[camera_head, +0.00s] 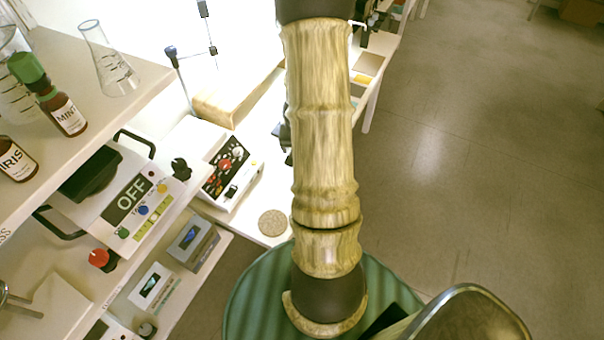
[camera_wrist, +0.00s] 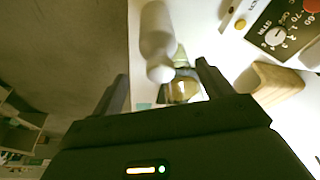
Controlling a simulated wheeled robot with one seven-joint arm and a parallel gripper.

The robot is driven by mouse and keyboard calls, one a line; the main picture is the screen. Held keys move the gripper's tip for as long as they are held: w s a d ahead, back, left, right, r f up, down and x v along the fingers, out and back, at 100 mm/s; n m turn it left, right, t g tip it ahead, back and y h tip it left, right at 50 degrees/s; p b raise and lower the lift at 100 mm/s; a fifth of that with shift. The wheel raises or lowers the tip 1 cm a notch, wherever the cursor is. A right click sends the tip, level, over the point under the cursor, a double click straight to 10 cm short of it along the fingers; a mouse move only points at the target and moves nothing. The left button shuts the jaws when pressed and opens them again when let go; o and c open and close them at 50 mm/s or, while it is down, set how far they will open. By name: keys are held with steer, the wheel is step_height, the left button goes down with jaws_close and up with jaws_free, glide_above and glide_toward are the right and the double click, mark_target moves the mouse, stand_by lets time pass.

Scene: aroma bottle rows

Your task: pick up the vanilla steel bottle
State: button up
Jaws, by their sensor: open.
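In the wrist view, my gripper (camera_wrist: 162,68) is open, with one dark finger on each side. A pale grey-white bottle (camera_wrist: 157,35) with a narrow neck shows ahead of the fingers, its neck end between the fingertips in the picture. I see no readable label on it, so I cannot tell whether it is the vanilla steel bottle. Whether the fingers reach around it is unclear. A glassy, yellowish object (camera_wrist: 183,90) sits just beyond the palm, partly hidden by it. In the head view, my gripper is out of sight and my arm covers the middle.
A brown MINT bottle (camera_head: 66,114), a brown IRIS bottle (camera_head: 17,161) and a glass flask (camera_head: 108,62) stand on the upper left shelf. A device marked OFF (camera_head: 128,200) sits below. A wooden block (camera_wrist: 268,88) lies right of my gripper. Open floor (camera_head: 470,150) lies right.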

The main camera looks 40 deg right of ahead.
steer(key=shift+x, duration=0.8)
steer(key=shift+f, duration=0.1)
steer(key=shift+b+x, duration=0.35)
steer(key=shift+x, duration=2.15)
steer(key=shift+s+a, duration=0.1)
steer(key=c, duration=1.5)
